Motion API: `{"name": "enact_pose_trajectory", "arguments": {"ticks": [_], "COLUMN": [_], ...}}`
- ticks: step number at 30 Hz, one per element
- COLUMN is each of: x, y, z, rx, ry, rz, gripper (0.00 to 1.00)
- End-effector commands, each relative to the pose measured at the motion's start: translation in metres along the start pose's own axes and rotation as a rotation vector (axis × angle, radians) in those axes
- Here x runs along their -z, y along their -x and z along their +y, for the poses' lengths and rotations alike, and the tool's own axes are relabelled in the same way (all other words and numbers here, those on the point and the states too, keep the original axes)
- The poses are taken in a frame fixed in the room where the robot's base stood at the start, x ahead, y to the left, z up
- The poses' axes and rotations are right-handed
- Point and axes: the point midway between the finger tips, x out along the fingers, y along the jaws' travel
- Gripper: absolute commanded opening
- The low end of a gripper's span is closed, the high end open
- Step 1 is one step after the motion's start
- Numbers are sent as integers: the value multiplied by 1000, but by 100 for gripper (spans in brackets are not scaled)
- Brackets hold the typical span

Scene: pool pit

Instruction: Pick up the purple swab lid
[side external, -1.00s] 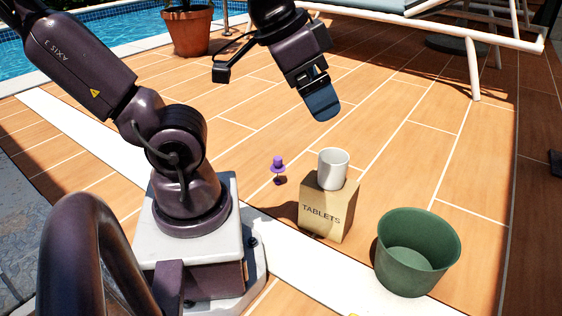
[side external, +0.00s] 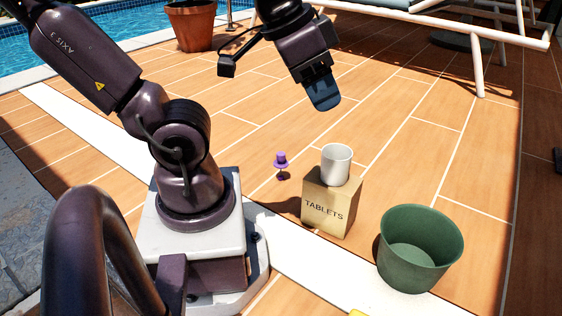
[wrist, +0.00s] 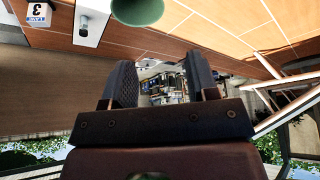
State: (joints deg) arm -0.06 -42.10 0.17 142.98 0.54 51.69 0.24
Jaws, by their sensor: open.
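The purple swab lid (side external: 281,160) is a small knobbed piece with a flared rim on the tiled deck in the side view, left of the tablets box, with a dark patch beneath it. My gripper (side external: 323,95) is high above the deck, up and to the right of the lid, apart from everything. In the wrist view its two fingers (wrist: 163,75) are spread with nothing held between them. I cannot make out the lid in the wrist view.
A tablets box (side external: 331,205) carries a white cup (side external: 337,164) right of the lid. A green bucket (side external: 421,250) stands further right; it also shows in the wrist view (wrist: 138,11). A plant pot (side external: 190,26) and lounger (side external: 420,22) are behind. Deck beyond the lid is clear.

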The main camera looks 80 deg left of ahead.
Motion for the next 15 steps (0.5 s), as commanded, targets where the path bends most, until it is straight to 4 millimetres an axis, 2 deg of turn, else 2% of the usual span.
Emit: {"name": "enact_pose_trajectory", "arguments": {"ticks": [5, 11, 15], "x": [3, -2, -14], "y": [-25, -71, -102], "z": [-23, -71, -108], "rx": [64, 169, 225], "ry": [-49, -169, -268], "rz": [-157, -459, -684], "gripper": [54, 54, 54]}}
